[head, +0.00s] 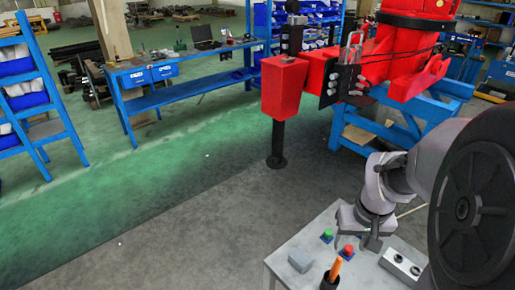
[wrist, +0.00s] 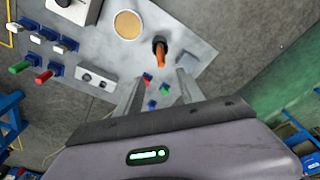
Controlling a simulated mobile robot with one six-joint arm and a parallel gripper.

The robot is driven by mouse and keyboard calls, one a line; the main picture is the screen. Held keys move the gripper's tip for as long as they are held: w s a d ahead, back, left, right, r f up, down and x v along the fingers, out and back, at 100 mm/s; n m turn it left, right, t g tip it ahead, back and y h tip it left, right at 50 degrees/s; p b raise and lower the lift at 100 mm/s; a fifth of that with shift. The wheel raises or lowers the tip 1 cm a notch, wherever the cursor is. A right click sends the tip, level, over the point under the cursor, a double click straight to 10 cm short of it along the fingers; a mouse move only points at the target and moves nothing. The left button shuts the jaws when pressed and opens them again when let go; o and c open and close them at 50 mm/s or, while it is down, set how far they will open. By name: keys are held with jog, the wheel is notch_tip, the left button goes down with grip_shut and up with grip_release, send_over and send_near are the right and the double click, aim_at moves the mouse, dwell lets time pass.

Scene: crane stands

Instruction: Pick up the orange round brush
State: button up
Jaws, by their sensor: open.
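An orange stick-like thing, which I take for the round brush (head: 336,268), stands out of a dark cup (head: 329,284) at the front of the grey table in the head view. In the wrist view the orange brush (wrist: 160,52) shows beyond my fingertips, a little above centre. Its lower end is hidden in the cup. My gripper (head: 371,240) is above the table, behind and to the right of the brush in the head view. In the wrist view my gripper (wrist: 160,78) has its two fingers spread, with nothing held between them.
Small blue-based pieces with a green top (head: 327,234) and a red top (head: 347,250) stand close by on the table. A grey block (head: 301,260) is on the left, a grey socket panel (head: 401,264) on the right. A tan disc (wrist: 128,24) lies near the cup.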

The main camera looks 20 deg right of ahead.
aim_at(336, 266)
jog(key=f+b, duration=0.2)
jog(key=f, duration=0.3)
jog(key=w+f+b, duration=0.1)
jog(key=f+b, duration=0.1)
jog(key=f, duration=0.3)
jog(key=w+f+b, duration=0.1)
jog(key=f+b, duration=0.1)
jog(key=f, duration=0.3)
jog(key=shift+d+f+b, duration=0.25)
jog(key=shift+d+b, duration=0.05)
jog(key=shift+b, duration=0.1)
jog(key=shift+r, duration=0.15)
grip_shut()
